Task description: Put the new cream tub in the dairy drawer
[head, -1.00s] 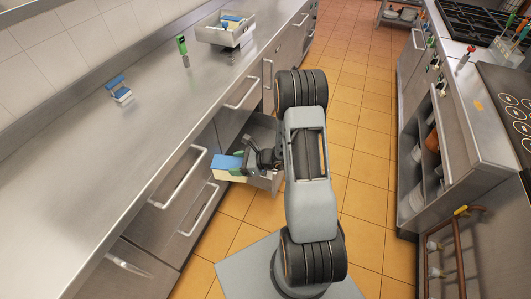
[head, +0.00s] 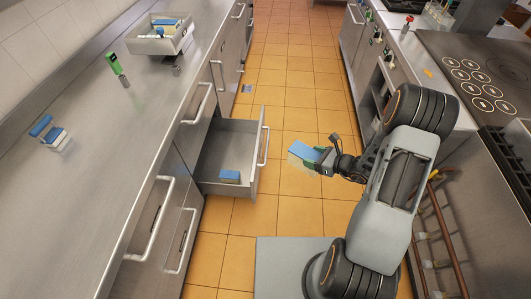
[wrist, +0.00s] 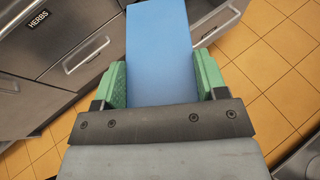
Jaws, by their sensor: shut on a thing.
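My gripper (head: 318,160) is shut on a blue-topped tub with a pale body (head: 300,153), held in the air over the floor, right of the open drawer. In the wrist view, green finger pads (wrist: 207,75) grip both sides of the blue top (wrist: 160,45). The open drawer (head: 262,145) juts from the left counter. A smaller-looking blue-topped item (head: 230,176) lies inside near its front; the rest of the drawer floor looks bare. I cannot read a label on this drawer.
In the wrist view, a closed drawer front is labelled HERBS (wrist: 38,20). The counter holds a tray of blue-topped items (head: 158,45), a green-topped probe (head: 114,66) and another blue-topped item (head: 46,130). A stove (head: 480,75) stands right. Tiled floor between is clear.

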